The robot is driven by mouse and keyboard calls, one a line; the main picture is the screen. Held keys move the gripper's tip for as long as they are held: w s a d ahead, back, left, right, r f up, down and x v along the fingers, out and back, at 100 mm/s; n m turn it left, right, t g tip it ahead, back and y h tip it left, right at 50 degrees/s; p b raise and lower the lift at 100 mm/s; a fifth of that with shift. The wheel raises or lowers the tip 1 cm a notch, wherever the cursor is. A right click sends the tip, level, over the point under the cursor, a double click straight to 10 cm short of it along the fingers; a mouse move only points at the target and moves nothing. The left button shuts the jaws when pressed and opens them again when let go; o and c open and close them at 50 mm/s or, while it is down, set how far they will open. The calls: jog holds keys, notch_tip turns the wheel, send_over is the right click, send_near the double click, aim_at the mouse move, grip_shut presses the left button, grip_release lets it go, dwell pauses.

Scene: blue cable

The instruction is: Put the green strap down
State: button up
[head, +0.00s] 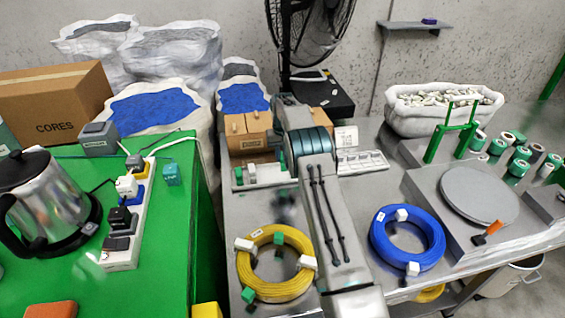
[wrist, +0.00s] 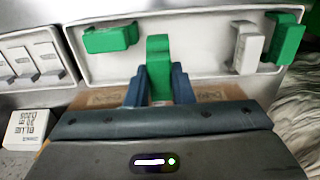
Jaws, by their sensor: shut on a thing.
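In the wrist view, my gripper (wrist: 158,88) is shut on a green strap (wrist: 158,58), which stands upright between the two fingers. The held strap is over the near edge of a white tray (wrist: 200,50); I cannot tell whether it touches the tray. A second green strap (wrist: 110,38) lies in the tray on the left. A white strap (wrist: 248,48) and another green strap (wrist: 285,40) are at its right end. In the head view, the tray (head: 275,178) is partly behind my arm, and the fingers and held strap are hidden.
Cardboard boxes (head: 250,132) stand right behind the tray. A yellow cable coil (head: 265,290) and a blue coil (head: 385,255) lie in front. A fan (head: 308,35) stands behind.

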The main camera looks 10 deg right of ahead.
jog(key=shift+f+p, duration=0.4)
jog(key=shift+f, duration=1.65)
jog(key=shift+f, duration=0.15)
jog(key=o, duration=0.9)
